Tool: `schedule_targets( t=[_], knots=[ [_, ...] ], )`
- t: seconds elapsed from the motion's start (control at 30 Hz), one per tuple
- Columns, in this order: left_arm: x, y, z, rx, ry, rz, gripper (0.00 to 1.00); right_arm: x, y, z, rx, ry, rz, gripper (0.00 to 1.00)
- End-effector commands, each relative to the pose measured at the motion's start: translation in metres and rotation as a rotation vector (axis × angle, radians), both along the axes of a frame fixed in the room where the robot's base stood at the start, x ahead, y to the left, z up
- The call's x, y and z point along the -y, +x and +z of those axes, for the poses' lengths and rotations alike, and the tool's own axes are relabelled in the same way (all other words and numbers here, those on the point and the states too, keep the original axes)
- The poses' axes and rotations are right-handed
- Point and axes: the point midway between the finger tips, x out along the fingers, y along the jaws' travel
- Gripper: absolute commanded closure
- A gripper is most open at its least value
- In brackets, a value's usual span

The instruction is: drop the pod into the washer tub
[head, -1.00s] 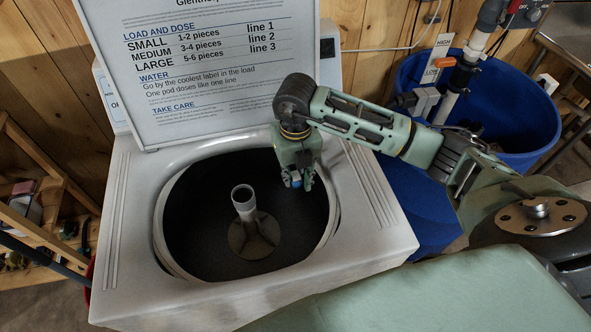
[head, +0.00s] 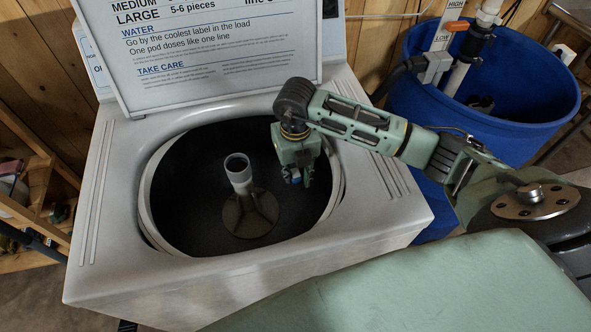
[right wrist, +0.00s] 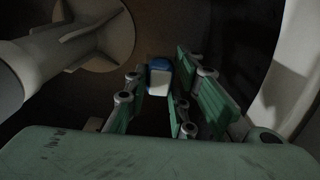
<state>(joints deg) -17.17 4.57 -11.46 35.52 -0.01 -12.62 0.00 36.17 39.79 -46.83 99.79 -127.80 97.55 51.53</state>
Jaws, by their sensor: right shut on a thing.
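The washer (head: 98,240) is white with its lid raised. Its round dark tub (head: 190,205) is open, with a pale agitator post (head: 238,175) in the middle. My right gripper (head: 296,180) points down inside the opening, right of the post. It is shut on the pod (right wrist: 159,77), a small blue and white piece between the fingertips in the right wrist view. In the head view only a bit of blue shows at the fingers. The post also shows at the upper left of the right wrist view (right wrist: 60,55). My left gripper is out of view.
The raised lid (head: 215,60) carries a printed dosing sign and stands behind the opening. The tub's pale rim (head: 334,195) is close to the right of my gripper. A blue barrel (head: 540,125) with pipes stands at the right. A wooden shelf (head: 40,225) is at the left.

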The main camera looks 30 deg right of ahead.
Motion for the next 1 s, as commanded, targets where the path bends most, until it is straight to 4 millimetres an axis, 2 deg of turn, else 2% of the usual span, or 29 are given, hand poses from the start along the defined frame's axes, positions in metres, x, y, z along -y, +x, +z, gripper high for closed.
schedule_targets(
  t=[0.03, 0.07, 0.3, 0.67, 0.77, 1.0],
  knots=[
    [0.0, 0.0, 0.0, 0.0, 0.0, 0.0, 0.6, 0.0, 0.0, 0.0, 0.0, 0.0, 0.0, 0.95],
    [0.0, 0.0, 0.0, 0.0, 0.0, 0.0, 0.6, 0.0, 0.0, 0.0, 0.0, 0.0, 0.0, 0.76],
    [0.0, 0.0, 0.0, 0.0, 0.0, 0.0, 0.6, 0.0, 0.0, 0.0, -0.001, 0.0, 0.0, 0.55],
    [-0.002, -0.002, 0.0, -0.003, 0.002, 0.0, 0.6, 0.0, 0.0, 0.004, 0.001, 0.001, 0.0, 0.55],
    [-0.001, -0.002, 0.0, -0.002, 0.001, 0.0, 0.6, -0.001, 0.001, 0.015, 0.002, 0.002, 0.0, 0.55],
    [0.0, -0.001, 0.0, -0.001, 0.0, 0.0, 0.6, 0.0, 0.001, 0.066, 0.006, 0.0, 0.0, 0.55]
  ],
)
